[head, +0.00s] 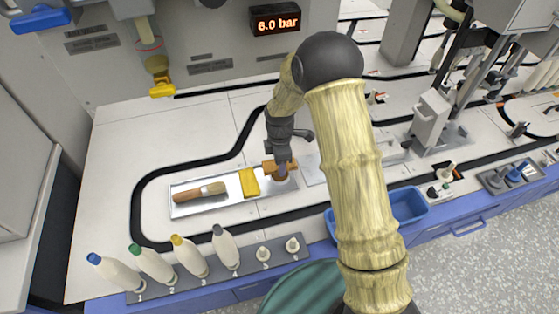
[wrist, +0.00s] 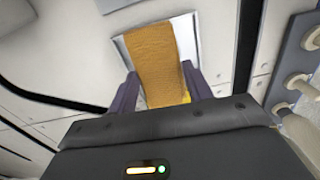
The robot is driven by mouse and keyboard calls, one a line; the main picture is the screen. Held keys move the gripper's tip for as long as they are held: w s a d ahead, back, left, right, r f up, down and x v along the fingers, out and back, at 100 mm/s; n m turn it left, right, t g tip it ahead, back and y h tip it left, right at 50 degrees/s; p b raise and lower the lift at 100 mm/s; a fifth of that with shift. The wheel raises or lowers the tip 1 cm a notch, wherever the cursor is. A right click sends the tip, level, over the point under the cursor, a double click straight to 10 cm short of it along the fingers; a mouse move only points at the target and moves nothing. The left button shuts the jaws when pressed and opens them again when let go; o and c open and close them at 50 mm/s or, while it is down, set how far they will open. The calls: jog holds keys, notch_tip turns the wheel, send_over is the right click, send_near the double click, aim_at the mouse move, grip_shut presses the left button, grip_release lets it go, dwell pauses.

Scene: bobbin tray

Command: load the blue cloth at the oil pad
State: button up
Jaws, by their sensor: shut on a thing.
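My gripper (head: 283,172) is at the right end of a shallow metal tray (head: 214,207), low over it. It is shut on an orange-brown piece (head: 270,168), which looks like a folded cloth or pad. In the wrist view the same piece (wrist: 155,62) stands between my two fingers (wrist: 163,88). I cannot tell whether it touches the tray. A yellow cloth (head: 249,183) and a wooden-handled brush (head: 200,191) lie in the tray to the left. I cannot make out a blue cloth or surely tell an oil pad; a small blue thing (head: 516,172) sits in a grey holder far right.
Several white bottles with coloured caps (head: 190,257) stand in a numbered grey rack (head: 222,272) in front. A blue bin (head: 408,206) is partly behind my arm. Black tracks (head: 165,172) curve round the tray. White table is clear at back left.

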jog(key=shift+r+p, duration=1.7)
jog(key=shift+r, duration=0.2)
jog(key=shift+w+r, duration=0.1)
jog(key=shift+w, duration=0.1)
